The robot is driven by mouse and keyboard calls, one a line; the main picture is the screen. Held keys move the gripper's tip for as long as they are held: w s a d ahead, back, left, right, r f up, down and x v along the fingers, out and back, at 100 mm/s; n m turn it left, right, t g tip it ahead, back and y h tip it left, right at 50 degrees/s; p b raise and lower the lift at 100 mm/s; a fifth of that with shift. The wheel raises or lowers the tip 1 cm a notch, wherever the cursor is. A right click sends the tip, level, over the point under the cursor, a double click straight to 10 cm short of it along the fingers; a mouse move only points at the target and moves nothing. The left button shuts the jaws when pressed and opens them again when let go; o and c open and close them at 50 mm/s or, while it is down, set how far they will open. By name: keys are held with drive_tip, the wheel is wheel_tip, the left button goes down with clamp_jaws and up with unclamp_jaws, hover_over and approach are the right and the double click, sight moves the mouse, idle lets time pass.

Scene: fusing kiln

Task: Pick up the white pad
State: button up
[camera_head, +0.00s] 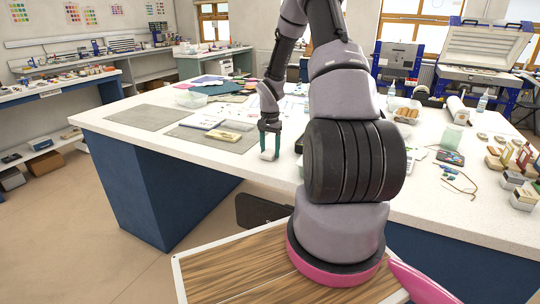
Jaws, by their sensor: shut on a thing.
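My gripper (269,154) points down at the front edge of the white worktable (330,185). Its fingers are shut on a small white pad (267,155), which shows between the fingertips. The pad is small in this view and partly covered by the fingers. I cannot tell whether its underside touches the tabletop or hangs just above it.
Left of my gripper lie grey mats (146,117), with a pale wooden block (223,136) on another mat. Papers and a clear tray (193,97) lie behind. Tools and small frames crowd the table's right side. My arm hides the middle.

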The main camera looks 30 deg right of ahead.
sight(270, 151)
wheel_tip(270, 151, up, 10)
idle(0.6)
